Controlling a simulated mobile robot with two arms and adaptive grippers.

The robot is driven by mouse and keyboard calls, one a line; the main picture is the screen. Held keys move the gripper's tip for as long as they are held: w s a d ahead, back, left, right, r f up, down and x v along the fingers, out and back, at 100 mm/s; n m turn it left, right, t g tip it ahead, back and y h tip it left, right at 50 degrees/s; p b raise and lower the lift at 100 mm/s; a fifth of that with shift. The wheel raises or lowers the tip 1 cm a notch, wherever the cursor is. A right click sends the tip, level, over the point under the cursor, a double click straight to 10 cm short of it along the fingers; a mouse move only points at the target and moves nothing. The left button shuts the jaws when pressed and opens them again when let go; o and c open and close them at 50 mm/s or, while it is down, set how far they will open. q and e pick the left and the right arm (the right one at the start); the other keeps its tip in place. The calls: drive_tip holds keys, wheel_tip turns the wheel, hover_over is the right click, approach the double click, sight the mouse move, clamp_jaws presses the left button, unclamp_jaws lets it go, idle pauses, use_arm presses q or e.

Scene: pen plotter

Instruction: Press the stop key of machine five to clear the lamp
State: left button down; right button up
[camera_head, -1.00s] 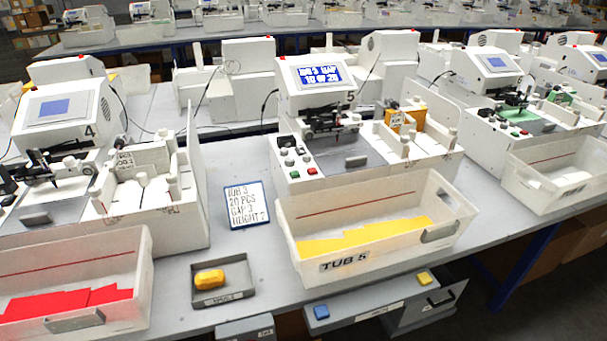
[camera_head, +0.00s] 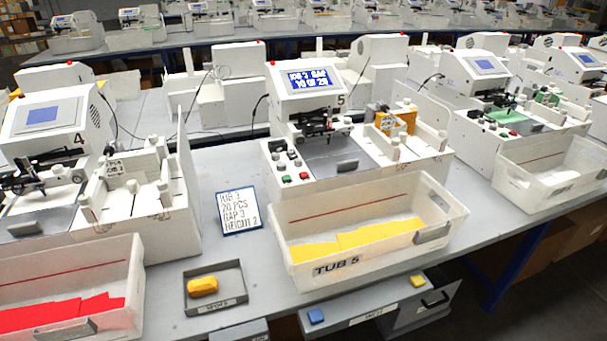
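Machine five (camera_head: 310,82) is a white unit at the middle of the bench, marked with a 5. Its blue screen (camera_head: 311,79) shows white lettering too small to read surely. A small red lamp (camera_head: 271,62) sits on its top left corner. At its front left is a key panel with dark knobs, a green key (camera_head: 287,179) and a red key (camera_head: 304,175). I cannot read labels on these keys. Neither of my grippers is in view.
A tub marked TUB 5 (camera_head: 322,268) with yellow pieces stands before the machine. Machine 4 (camera_head: 45,117) stands at left.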

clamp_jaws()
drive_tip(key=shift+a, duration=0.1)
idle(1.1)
